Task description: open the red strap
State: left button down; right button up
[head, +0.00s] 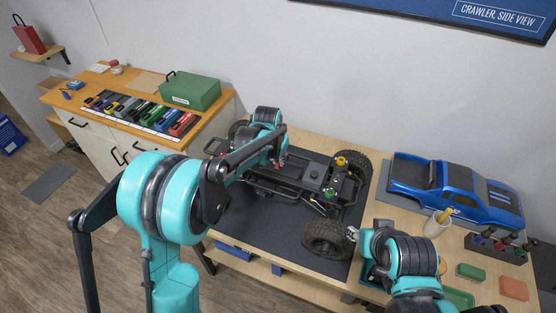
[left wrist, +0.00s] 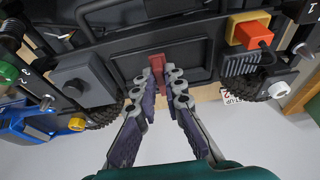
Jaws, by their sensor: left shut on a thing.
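The red strap (left wrist: 157,66) shows in the left wrist view as a short upright red piece against a dark tray on the crawler chassis. My left gripper (left wrist: 167,78) is shut on it, with the fingertips on either side of the strap's end. In the head view my left gripper (head: 277,160) is at the back-left part of the crawler chassis (head: 310,180), and the strap is mostly hidden by my arm. My right gripper (head: 352,233) is beside the front wheel, apart from the strap; its fingers are too small to read.
The chassis stands on a dark mat (head: 280,235). An orange-and-yellow block (left wrist: 250,32) sits close to the strap. A green box (head: 190,90) stands on the left cabinet.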

pick_arm(q)
jog(key=w+r+g+p, duration=0.1)
jog(key=w+r+g+y+p, duration=0.1)
jog(key=g, duration=0.1)
jog(key=shift+d+r+p, duration=0.1)
jog(key=shift+d+p, duration=0.2)
jog(key=shift+d, duration=0.05)
jog(key=shift+w+d+r+g+y+p, duration=0.1)
jog(key=shift+w+r+g+y+p, duration=0.1)
jog(key=shift+w+g+p, duration=0.35)
jog(key=shift+w+d+r+g+y+p, duration=0.1)
jog(key=shift+w+r+g+y+p, duration=0.2)
jog(key=shift+g, duration=0.45)
jog(key=shift+f, duration=0.15)
